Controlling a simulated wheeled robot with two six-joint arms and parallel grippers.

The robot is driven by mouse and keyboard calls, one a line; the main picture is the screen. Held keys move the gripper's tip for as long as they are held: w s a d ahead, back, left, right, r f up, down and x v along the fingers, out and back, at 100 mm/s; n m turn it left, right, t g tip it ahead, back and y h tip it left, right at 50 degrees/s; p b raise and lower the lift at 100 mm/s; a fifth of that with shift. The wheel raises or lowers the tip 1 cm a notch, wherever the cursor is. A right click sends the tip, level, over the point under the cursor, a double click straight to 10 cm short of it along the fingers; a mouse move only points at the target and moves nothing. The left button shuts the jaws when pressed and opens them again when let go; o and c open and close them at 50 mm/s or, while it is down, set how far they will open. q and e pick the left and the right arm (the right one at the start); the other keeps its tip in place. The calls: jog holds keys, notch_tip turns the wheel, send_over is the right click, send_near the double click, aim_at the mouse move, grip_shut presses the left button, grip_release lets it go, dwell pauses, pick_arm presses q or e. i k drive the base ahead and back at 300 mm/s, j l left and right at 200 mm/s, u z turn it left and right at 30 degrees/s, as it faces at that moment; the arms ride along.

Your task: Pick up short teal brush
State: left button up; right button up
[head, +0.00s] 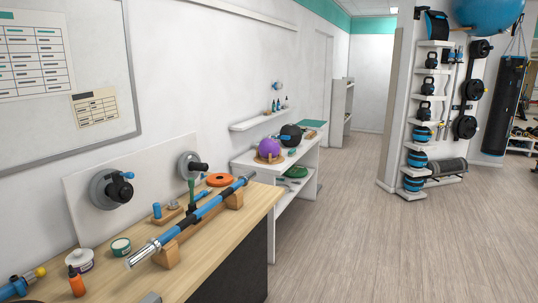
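A slim teal-green upright piece (191,190), which looks like the short teal brush, stands on the wooden workbench (228,243). It is behind the long blue bar with a silver sleeve (180,228). Its lower end is partly hidden by the bar, and it is too small to be sure of bristles. Neither of my grippers shows in the head view.
The bar rests on wooden cradles (168,256). An orange disc (219,180), jars (80,260) and an orange bottle (76,282) are on the bench. A white shelf unit (277,170) stands beyond. Open floor (375,230) lies to the right.

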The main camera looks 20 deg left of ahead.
aim_at(293, 151)
jog(key=i+u, duration=0.15)
jog(key=i, duration=4.15)
jog(key=i+j+u, duration=0.1)
jog(key=i+u, duration=0.6)
jog(key=i, duration=0.25)
jog(key=i+l+u, duration=0.35)
jog(key=i+j, duration=0.1)
